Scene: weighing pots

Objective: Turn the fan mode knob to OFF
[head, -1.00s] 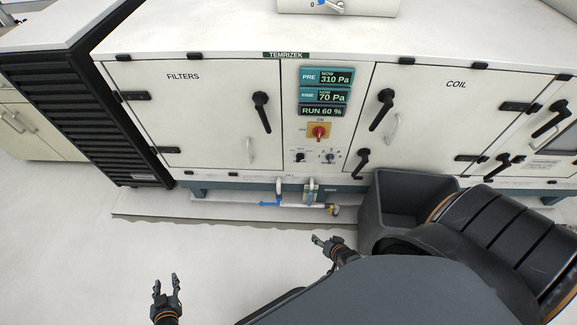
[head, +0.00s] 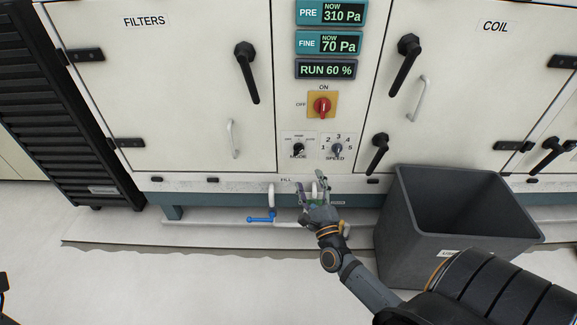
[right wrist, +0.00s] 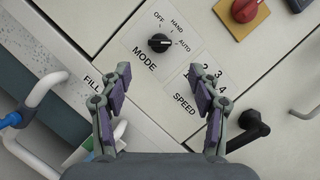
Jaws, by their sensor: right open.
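The fan mode knob (head: 298,149) is a small black knob on the white panel, left of the speed knob (head: 337,149). In the right wrist view, the mode knob (right wrist: 159,43) has OFF, HAND and AUTO around it. Its pale mark seems to face the AUTO side. My right gripper (head: 311,183) is open and empty, below the two knobs. In the right wrist view its fingers (right wrist: 165,78) are spread, with the knob beyond and between them, apart from it. Only a dark sliver of my left gripper (head: 3,290) shows at the left edge.
A red switch (head: 322,106) on a yellow plate sits above the knobs. Black door handles (head: 247,72) flank the panel. A blue-handled valve (head: 262,217) and pipes are below. A grey bin (head: 450,235) stands at the right, beside my right arm.

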